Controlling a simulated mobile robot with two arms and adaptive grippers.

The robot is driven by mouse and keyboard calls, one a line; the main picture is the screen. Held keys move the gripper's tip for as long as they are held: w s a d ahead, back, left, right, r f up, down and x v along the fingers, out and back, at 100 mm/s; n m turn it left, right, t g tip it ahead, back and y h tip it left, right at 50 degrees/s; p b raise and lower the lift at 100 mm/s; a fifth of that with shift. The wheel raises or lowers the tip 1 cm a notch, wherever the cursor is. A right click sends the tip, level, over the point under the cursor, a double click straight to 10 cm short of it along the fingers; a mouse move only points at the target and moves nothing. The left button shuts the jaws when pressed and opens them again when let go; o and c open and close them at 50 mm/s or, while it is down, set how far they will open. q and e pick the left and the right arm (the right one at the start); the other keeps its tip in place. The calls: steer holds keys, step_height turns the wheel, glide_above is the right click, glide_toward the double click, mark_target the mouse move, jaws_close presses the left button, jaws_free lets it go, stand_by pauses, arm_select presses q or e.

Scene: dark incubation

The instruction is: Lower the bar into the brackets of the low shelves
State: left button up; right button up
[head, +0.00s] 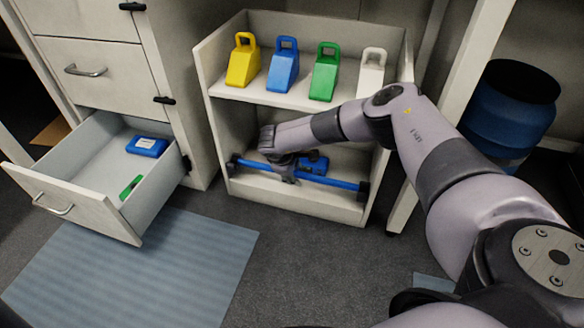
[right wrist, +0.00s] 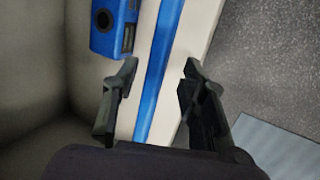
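The blue bar (head: 325,181) runs level across the front of the low shelves (head: 290,202), with dark brackets at its left end (head: 232,164) and right end (head: 363,190). I cannot tell whether it is fully seated in them. My right gripper (head: 287,174) is at the bar, left of its middle. In the right wrist view the bar (right wrist: 160,70) passes between the fingers of my right gripper (right wrist: 157,90), which are open with a gap on both sides. My left gripper is not in view.
A blue device (head: 314,162) lies behind the bar on the bottom shelf. Yellow, blue, green and white holders stand on the upper shelf (head: 262,94). An open drawer (head: 82,205) juts out at the left.

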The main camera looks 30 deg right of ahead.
steer(key=v, duration=1.1)
steer(key=shift+r, duration=0.35)
steer(key=shift+a, duration=0.15)
